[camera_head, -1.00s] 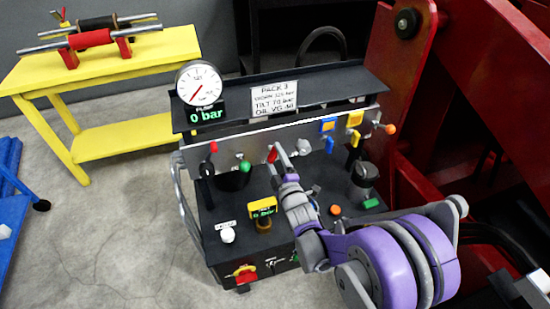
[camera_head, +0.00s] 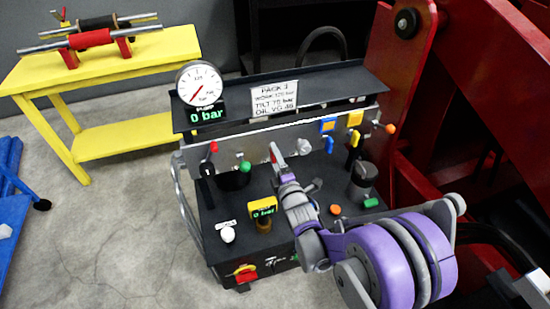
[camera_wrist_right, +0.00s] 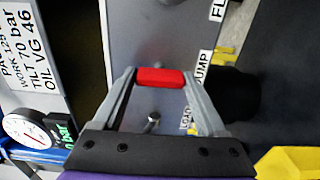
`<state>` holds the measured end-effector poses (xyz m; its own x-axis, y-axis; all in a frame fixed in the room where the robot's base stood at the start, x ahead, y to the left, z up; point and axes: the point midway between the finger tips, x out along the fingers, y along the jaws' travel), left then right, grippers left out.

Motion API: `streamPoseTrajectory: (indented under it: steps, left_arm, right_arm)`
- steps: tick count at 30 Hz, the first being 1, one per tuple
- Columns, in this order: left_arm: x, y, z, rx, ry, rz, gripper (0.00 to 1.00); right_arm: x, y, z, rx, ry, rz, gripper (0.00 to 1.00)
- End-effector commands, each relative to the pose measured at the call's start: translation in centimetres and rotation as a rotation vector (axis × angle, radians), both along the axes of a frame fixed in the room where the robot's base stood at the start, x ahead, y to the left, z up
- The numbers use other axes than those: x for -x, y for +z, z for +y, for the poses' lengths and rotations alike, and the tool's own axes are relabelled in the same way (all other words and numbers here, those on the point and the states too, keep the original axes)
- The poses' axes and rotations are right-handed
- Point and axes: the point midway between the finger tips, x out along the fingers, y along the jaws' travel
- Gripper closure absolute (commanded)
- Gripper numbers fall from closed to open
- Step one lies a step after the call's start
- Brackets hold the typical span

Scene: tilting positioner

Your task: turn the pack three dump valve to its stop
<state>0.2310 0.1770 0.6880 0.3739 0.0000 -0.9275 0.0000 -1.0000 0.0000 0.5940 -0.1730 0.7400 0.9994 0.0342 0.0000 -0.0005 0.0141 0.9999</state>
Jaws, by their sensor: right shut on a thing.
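The pack three power unit (camera_head: 225,205) has a grey valve panel on its front, under a sign (camera_head: 273,98) reading PACK 3. In the right wrist view a red valve handle (camera_wrist_right: 160,78) lies across the fingertips, near a label that seems to read DUMP (camera_wrist_right: 203,65). My right gripper (camera_wrist_right: 160,85) is shut on this red handle, one finger at each end. In the head view my right gripper (camera_head: 276,152) reaches the middle of the panel, and the handle is mostly hidden by the fingers. My left gripper is not in view.
A round gauge (camera_head: 200,84) stands above a green 0 bar readout. A red-knobbed lever (camera_head: 213,148) and a green knob (camera_head: 244,166) are left of my gripper; blue (camera_head: 328,125) and yellow (camera_head: 354,118) handles are to the right. A red steel frame (camera_head: 440,80) stands at the right.

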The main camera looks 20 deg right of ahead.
Motion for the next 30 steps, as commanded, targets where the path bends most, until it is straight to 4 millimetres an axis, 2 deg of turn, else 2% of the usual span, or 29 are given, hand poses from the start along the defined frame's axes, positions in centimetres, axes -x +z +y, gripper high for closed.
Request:
streamPoseTrajectory:
  steps: [6,7,10,20,23,30]
  left_arm:
    - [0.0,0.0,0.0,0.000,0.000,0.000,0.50]
    - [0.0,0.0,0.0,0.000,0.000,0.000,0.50]
    - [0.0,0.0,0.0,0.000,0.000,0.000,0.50]
    - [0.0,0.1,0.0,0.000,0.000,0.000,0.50]
    - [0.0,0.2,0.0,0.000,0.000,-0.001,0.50]
    - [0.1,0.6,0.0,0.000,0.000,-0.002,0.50]
  right_arm:
    - [0.0,-0.1,0.0,0.004,0.000,0.002,0.81]
    - [0.0,-0.1,0.0,0.004,0.000,0.002,0.20]
    - [0.0,0.0,0.0,0.003,0.000,0.001,0.02]
    - [0.4,0.0,0.0,0.002,0.000,0.000,0.00]
    - [1.7,0.0,-0.1,0.002,0.000,0.000,0.00]
    - [6.6,0.0,-0.2,0.002,0.000,0.001,0.00]
